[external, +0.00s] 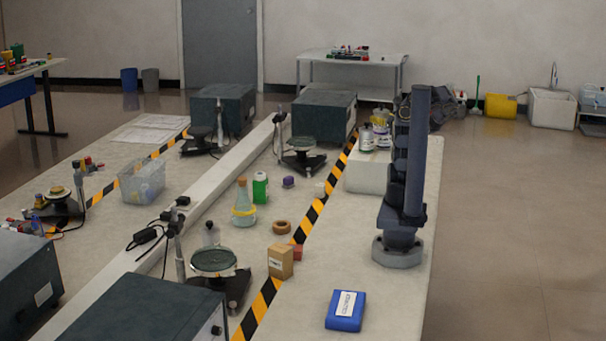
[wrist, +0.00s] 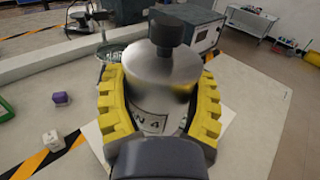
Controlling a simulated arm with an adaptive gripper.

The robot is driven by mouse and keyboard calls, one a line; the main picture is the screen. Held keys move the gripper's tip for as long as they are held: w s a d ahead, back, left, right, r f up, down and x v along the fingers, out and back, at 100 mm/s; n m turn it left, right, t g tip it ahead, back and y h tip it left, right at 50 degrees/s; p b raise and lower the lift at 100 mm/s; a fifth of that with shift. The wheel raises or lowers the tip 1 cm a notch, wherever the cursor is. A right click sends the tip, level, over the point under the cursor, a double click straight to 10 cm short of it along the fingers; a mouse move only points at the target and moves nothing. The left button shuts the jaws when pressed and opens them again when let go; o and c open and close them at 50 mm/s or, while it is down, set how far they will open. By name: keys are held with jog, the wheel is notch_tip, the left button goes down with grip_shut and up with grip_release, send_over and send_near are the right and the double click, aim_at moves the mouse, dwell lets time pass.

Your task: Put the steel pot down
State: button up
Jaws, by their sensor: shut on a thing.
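The steel pot (wrist: 160,85) is a shiny upright cylinder with a black knob on top and a pale label reading "N 4". It fills the middle of the wrist view. My gripper (wrist: 158,100) has yellow ridged fingers on both sides of the pot and is shut on it. A white block (wrist: 94,137) shows below and beside the pot; it also stands next to my arm in the external view (external: 372,176). Whether the pot's base touches the block is hidden by my gripper. In the external view, my arm partly covers the cluster above the block.
A purple cube (wrist: 60,98) and a white cube (wrist: 53,140) lie left of the block, near striped tape (wrist: 32,165). In the external view, a cardboard box (external: 280,261) and a blue box (external: 345,310) stand nearer the camera, with bare table between the blue box and my base.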

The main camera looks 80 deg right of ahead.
jog(key=shift+s+f, duration=0.1)
jog(key=shift+f, duration=4.05)
jog(key=shift+r, duration=0.1)
jog(key=o, duration=1.1)
jog(key=shift+s+a, duration=0.1)
jog(key=shift+s, duration=0.1)
jog(key=v, duration=1.1)
jog(key=shift+s+a, duration=0.15)
jog(key=shift+a, duration=0.1)
